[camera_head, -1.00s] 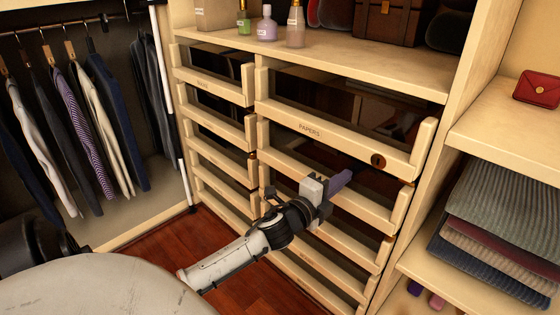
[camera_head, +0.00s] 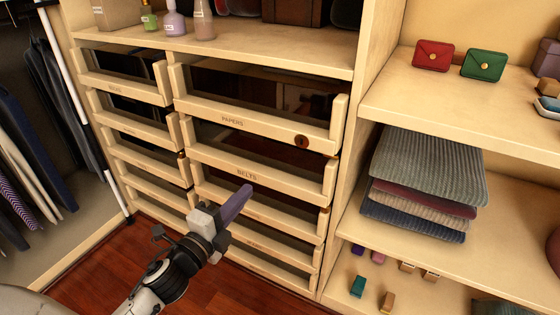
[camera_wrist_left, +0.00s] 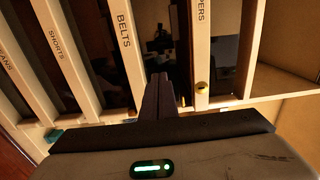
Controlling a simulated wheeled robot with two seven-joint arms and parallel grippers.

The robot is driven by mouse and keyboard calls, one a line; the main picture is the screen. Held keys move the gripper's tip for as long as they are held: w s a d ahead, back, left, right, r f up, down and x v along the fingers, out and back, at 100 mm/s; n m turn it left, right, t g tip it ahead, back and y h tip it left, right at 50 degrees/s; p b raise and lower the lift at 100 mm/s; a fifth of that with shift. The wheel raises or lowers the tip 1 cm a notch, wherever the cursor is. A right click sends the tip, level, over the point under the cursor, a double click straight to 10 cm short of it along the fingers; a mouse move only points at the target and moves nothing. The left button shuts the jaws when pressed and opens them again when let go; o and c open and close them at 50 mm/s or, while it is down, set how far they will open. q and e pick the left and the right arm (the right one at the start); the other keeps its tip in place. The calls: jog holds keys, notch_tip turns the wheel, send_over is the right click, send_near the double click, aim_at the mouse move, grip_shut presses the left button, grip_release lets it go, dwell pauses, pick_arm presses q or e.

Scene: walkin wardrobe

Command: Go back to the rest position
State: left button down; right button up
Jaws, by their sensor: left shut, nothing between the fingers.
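My left gripper (camera_head: 238,203) is shut and empty, its fingers together. In the head view it stands in front of the drawer unit, with the fingertips over the lower part of the "BELTS" drawer (camera_head: 262,177). I cannot tell the gap between them. In the left wrist view, the closed fingers (camera_wrist_left: 158,95) point toward the drawer fronts, between the "BELTS" label and the "PAPERS" drawer. My right gripper is in neither view.
Folded clothes (camera_head: 425,165) and red (camera_head: 433,55) and green (camera_head: 484,64) purses lie on right shelves. Jackets (camera_head: 30,160) hang left. Red-brown floor (camera_head: 95,275) is open below.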

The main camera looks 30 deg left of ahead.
pick_arm(q)
jog(key=s+d+f+n+g+h, duration=0.3)
jog(key=s+d+f+n+g, duration=0.4)
jog(key=s+d+f+n, duration=0.85)
jog(key=s+d+f+g, duration=0.2)
jog(key=s+d, duration=0.2)
jog(key=d, duration=0.1)
notch_tip(320, 180, up, 8)
jog(key=a+p, duration=0.2)
jog(key=p, duration=1.2)
jog(key=shift+w+a+r, duration=0.15)
jog(key=shift+w+a, duration=0.05)
jog(key=shift+w, duration=0.1)
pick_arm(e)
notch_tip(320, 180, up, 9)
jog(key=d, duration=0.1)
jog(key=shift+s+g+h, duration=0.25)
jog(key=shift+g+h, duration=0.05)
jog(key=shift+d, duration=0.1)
